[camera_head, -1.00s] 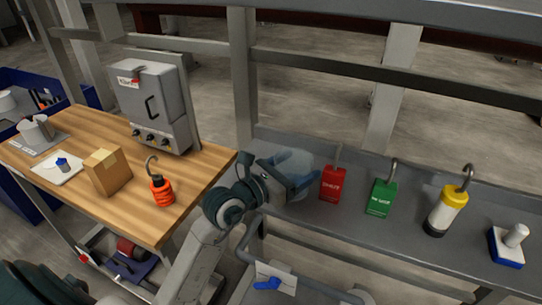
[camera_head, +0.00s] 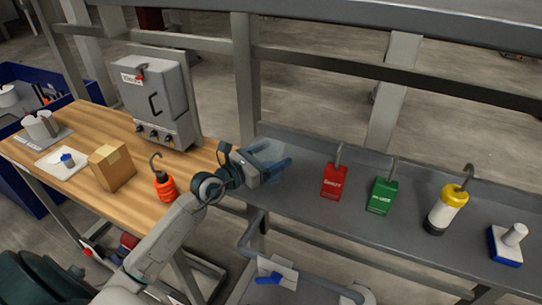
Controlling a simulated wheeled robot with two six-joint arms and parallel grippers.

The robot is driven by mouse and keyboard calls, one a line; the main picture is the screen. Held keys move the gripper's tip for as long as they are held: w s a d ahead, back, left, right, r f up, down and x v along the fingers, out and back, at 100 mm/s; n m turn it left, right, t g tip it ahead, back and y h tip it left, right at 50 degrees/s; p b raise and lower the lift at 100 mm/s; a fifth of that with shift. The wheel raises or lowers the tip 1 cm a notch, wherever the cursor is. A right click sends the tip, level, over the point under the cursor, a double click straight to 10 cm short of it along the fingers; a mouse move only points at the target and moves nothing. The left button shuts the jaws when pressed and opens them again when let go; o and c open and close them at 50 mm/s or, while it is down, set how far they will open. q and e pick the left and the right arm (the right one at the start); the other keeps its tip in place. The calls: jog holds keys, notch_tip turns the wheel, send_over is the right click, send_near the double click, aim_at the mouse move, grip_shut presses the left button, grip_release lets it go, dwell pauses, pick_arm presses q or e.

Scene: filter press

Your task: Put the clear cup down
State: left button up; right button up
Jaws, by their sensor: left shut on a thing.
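My left gripper (camera_head: 262,162) reaches in from the bottom over the left end of the grey bench (camera_head: 300,205). It is shut on the clear cup (camera_head: 282,160), a see-through bluish shape that shows faintly around and beyond the fingers. The cup looks tilted; its outline is hard to make out. I cannot tell whether it touches the bench. My right gripper is not in view.
On the bench to the right stand a red tag block (camera_head: 334,182), a green one (camera_head: 382,196), a yellow-topped hooked cylinder (camera_head: 447,210) and a blue-white block (camera_head: 505,246). The wooden table (camera_head: 95,125) holds a carton (camera_head: 111,167) and an orange hooked item (camera_head: 164,187).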

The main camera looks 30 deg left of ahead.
pick_arm(q)
jog(key=shift+f, duration=0.15)
jog(key=o, duration=0.8)
jog(key=shift+o, duration=1)
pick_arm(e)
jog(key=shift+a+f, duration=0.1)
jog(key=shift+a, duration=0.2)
pick_arm(q)
jog(key=shift+s+r, duration=0.1)
jog(key=shift+r, duration=0.1)
jog(key=shift+s+a+f, duration=0.1)
jog(key=shift+s+a, duration=0.05)
jog(key=shift+s, duration=0.15)
jog(key=p+v, duration=0.2)
jog(key=v, duration=0.7)
jog(key=shift+s+a, duration=0.1)
jog(key=shift+s, duration=0.25)
jog(key=shift+s+a+p, duration=0.25)
jog(key=shift+s+p, duration=0.25)
jog(key=shift+s, duration=0.2)
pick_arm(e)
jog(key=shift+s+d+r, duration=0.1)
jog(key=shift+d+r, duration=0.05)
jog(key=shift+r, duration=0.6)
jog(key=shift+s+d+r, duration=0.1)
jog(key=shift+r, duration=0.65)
